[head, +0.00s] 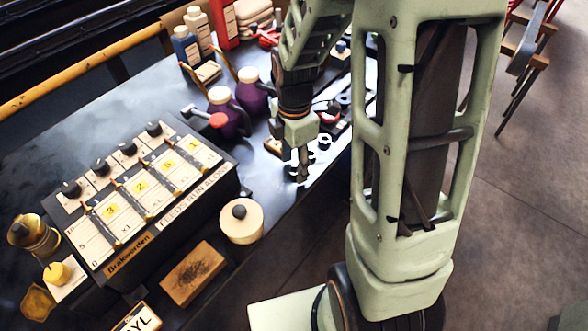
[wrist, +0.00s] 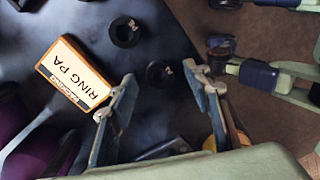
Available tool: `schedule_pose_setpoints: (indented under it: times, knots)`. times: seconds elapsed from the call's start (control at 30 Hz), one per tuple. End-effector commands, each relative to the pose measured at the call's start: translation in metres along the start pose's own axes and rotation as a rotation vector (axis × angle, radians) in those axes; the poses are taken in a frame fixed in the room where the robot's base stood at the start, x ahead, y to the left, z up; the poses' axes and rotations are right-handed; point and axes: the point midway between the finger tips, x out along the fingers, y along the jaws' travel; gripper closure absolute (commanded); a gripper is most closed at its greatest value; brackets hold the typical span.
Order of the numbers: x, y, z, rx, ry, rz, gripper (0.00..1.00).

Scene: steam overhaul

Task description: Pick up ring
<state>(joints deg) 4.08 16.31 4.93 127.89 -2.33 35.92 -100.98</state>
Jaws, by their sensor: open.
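Two small dark rings lie on the dark bench in the wrist view. One ring (wrist: 158,74) shows between the fingertips of my gripper (wrist: 160,80), with a small pale tag or mark at its right. The other ring (wrist: 125,31) lies farther up and left, also with a pale mark. In the wrist view the fingers are spread apart and hold nothing. I cannot tell the height left between them and the ring. In the head view my gripper (head: 301,177) points down over the bench near its front edge, and a dark ring (head: 323,142) shows just right of it.
A box labelled "RING PA" (wrist: 75,75) lies left of the rings.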

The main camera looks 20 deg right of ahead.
Motion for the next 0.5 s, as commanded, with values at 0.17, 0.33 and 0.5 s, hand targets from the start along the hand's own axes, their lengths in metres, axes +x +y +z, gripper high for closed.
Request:
schedule_pose_setpoints:
  times: [0.17, 0.33, 0.5]
  knots:
    - [0.0084, 0.0, 0.0003, 0.001, -0.001, 0.001, 0.55]
    - [0.0081, 0.0, 0.0003, 0.001, -0.001, 0.001, 0.56]
    - [0.0079, 0.0, 0.0003, 0.001, -0.001, 0.001, 0.75]
